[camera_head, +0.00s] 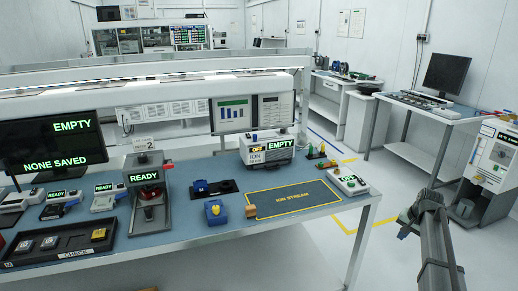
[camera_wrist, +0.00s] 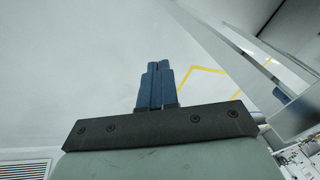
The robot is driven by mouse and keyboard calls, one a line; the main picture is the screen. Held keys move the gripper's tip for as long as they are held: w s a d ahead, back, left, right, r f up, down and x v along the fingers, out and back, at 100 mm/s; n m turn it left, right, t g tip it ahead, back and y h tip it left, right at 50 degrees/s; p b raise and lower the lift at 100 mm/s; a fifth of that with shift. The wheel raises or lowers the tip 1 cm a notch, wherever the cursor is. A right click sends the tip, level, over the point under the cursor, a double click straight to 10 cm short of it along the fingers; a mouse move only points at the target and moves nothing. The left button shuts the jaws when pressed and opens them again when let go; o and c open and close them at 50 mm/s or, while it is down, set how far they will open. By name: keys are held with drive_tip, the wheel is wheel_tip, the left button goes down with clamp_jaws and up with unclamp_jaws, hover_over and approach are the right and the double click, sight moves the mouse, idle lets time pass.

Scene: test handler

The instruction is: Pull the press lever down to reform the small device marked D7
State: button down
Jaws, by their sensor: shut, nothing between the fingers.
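A press-like unit (camera_head: 149,190) with a green READY display and red parts stands on the left half of the blue bench. Several small devices, including a yellow-topped one (camera_head: 98,235), sit in a black tray (camera_head: 70,255) at the front left. I cannot read a D7 mark on any of them. My gripper (camera_wrist: 157,66) has its blue fingers together and empty. In the head view my gripper (camera_head: 403,234) is off the bench's right end, far from the press.
Floor right of the bench is open around my arm.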

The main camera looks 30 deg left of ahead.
drive_tip(key=w+a+r+t, duration=0.1)
drive_tip(key=w+r, duration=0.4)
drive_tip(key=r, duration=0.8)
drive_tip(key=w+a+r+n, duration=0.2)
drive_tip(key=a+r, duration=1.1)
drive_tip(key=s+a+r+n+g, duration=0.1)
drive_tip(key=s+a+r+n, duration=0.2)
drive_tip(key=a, duration=0.9)
drive_tip(key=s+a+r, duration=0.3)
drive_tip(key=s+a, duration=0.3)
drive_tip(key=a, duration=0.6)
drive_tip(key=s+a+r+n+g, duration=0.1)
drive_tip(key=s+a+r+n, duration=0.2)
drive_tip(key=a, duration=0.9)
drive_tip(key=s+a+r+n, duration=0.2)
drive_tip(key=s+a+r, duration=0.2)
drive_tip(key=s+a, duration=0.9)
drive_tip(key=s+a+r+n, duration=0.2)
drive_tip(key=s+a+r, duration=0.3)
drive_tip(key=s+a, duration=0.8)
drive_tip(key=shift+s+r+h, duration=0.2)
drive_tip(key=shift+s+h, duration=0.2)
drive_tip(key=shift+s, duration=0.8)
drive_tip(key=shift+f, duration=0.1)
